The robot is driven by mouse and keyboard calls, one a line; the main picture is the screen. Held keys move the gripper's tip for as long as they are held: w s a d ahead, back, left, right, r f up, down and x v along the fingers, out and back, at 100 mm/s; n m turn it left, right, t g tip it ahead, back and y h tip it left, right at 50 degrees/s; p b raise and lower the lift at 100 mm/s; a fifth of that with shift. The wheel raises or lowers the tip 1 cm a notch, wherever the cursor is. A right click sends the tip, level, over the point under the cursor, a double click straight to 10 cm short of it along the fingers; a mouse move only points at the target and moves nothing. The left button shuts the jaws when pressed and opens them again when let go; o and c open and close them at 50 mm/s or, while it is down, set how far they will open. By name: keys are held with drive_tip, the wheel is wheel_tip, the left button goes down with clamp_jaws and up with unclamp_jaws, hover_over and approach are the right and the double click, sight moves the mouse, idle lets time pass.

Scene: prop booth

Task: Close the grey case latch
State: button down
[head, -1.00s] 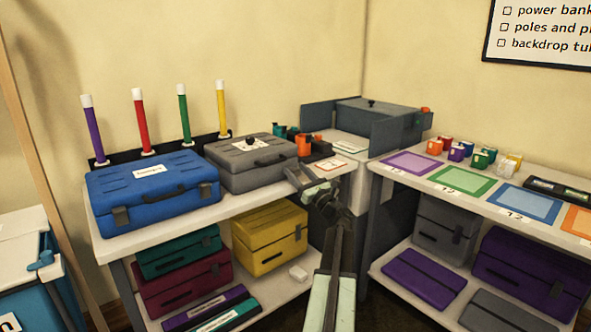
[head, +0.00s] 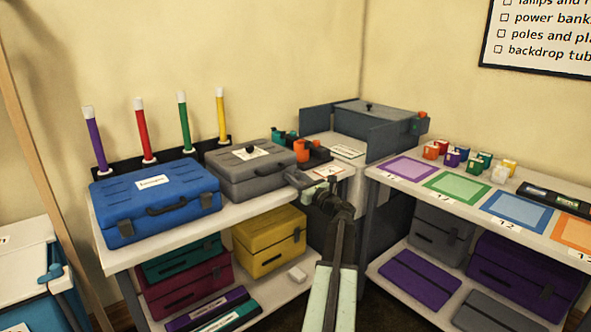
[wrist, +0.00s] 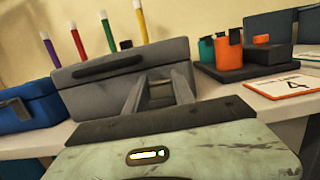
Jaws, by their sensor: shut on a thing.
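The grey case (head: 248,176) sits closed on the left table, with a label and a dark knob on its lid. Its dark handle (wrist: 108,68) shows on its front in the wrist view. One front latch (head: 231,194) shows in the head view, left of the handle. My gripper (head: 300,179) is at the right end of the case front. In the wrist view my gripper (wrist: 160,82) has its fingers against the case front, shut on what seems to be the right latch. That latch is hidden by the fingers, so its position cannot be told.
A blue case (head: 155,200) stands close on the left. Orange and teal cups in a dark holder (wrist: 240,62) stand to the right, beside a card marked 4 (wrist: 292,85). Coloured tubes (head: 184,123) stand behind. A yellow case (head: 269,243) is on the shelf below.

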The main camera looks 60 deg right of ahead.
drive_tip(key=r+g+p, duration=0.1)
drive_tip(key=p, duration=0.2)
drive_tip(key=r+g+y+p, duration=0.1)
drive_tip(key=p, duration=0.2)
drive_tip(key=shift+w+d+r+g, duration=0.15)
drive_tip(key=shift+w+g, duration=0.15)
drive_tip(key=shift+w, duration=0.05)
drive_tip(key=g+p, duration=0.1)
drive_tip(key=p, duration=0.2)
drive_tip(key=shift+w+d, duration=0.1)
drive_tip(key=shift+w, duration=0.05)
drive_tip(key=shift+g+p, duration=0.4)
drive_tip(key=shift+w+f, duration=0.1)
drive_tip(key=shift+f, duration=0.1)
drive_tip(key=c, duration=1)
unclamp_jaws()
drive_tip(key=shift+c, duration=0.2)
drive_tip(key=shift+y, duration=0.3)
